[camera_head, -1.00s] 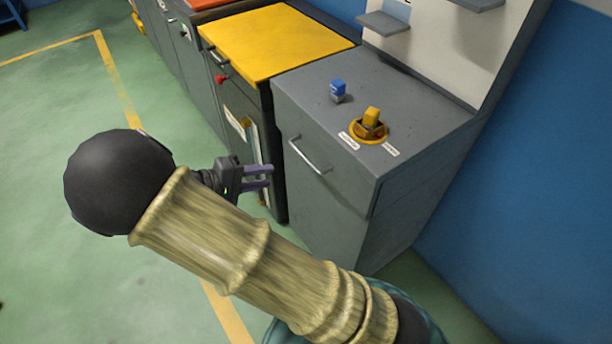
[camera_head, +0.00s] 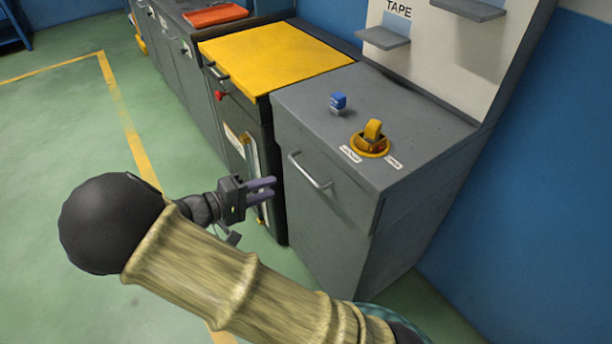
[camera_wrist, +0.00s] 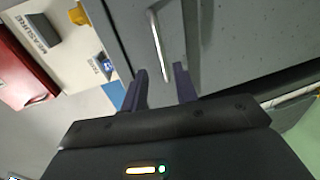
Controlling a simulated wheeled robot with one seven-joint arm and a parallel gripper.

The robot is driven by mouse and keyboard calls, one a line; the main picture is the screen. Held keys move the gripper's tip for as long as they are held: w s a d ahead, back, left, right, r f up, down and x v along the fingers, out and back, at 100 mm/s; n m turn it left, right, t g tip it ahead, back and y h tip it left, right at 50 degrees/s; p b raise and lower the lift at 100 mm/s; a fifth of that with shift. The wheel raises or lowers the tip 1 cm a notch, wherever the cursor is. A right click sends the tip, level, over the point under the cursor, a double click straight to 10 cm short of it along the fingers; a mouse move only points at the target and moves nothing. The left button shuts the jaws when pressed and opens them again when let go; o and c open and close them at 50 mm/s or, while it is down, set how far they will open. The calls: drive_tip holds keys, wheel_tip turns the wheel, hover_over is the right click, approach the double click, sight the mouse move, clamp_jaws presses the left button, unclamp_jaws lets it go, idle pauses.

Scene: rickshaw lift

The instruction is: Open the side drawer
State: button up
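The side drawer is the grey front (camera_head: 325,213) of a grey cabinet, with a silver bar handle (camera_head: 309,172) near its top left. The drawer front looks flush with the cabinet. My gripper (camera_head: 266,189) is open and empty, to the left of the handle and apart from it. In the wrist view the handle (camera_wrist: 160,45) lies ahead of the gap between my two purple fingers (camera_wrist: 160,87), with the drawer front (camera_wrist: 220,45) behind it.
A yellow-topped cabinet (camera_head: 270,58) with a red knob stands left of the grey cabinet. Green floor (camera_head: 75,140) is clear at left.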

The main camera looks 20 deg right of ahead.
sight(305, 176)
drive_tip(key=b+x, duration=0.1)
drive_tip(key=x, duration=1.1)
drive_tip(key=shift+d, duration=0.2)
drive_tip(key=shift+c, duration=0.4)
clamp_jaws()
